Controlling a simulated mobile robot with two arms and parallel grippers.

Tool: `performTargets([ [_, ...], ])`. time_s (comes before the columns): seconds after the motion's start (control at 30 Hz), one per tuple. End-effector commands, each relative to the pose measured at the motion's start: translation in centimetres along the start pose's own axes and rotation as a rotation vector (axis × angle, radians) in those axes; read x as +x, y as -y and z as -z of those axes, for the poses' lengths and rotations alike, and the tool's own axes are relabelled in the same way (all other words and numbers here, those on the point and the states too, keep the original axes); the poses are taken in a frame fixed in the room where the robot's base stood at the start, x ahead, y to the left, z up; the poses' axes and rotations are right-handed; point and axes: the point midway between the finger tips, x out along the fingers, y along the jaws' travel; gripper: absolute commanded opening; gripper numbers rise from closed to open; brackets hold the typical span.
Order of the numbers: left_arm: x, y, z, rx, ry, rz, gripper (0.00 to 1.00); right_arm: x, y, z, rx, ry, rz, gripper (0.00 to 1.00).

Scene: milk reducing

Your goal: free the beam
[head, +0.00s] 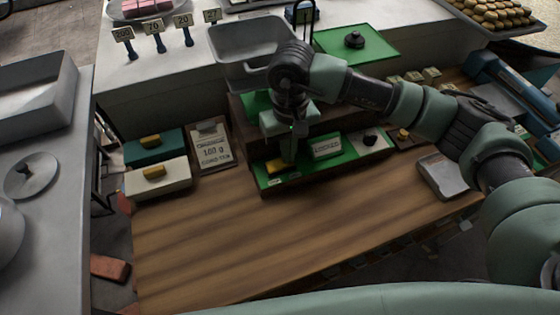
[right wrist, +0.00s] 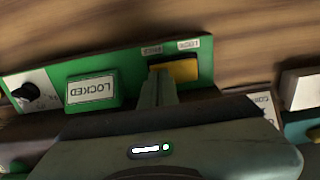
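A low green panel (head: 263,182) lies along the back of the wooden table. It bears a yellow switch (head: 275,166) in a dark slot and a green plate (head: 326,147) that reads "LOCKED" in the right wrist view (right wrist: 92,89). My right gripper (head: 289,158) points down at the panel, with its fingers together and nothing seen between them. In the right wrist view, the fingertips (right wrist: 158,76) are at the left end of the yellow switch (right wrist: 182,70); I cannot tell whether they touch. My left gripper is out of view. No beam can be made out.
A black knob (head: 370,137) sits on a white plate right of the sign. A grey tray (head: 235,35) is behind. The table front (head: 290,225) is clear.

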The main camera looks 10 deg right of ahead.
Motion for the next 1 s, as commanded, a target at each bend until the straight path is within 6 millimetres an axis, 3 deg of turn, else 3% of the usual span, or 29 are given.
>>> performTargets([
  [0.33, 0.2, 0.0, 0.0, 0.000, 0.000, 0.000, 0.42, -0.1, 0.0, 0.0, 0.000, -0.001, 0.000, 0.00],
  [1.0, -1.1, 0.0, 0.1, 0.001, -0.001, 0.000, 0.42, -5.5, 0.0, 0.0, -0.001, -0.001, 0.000, 0.00],
])
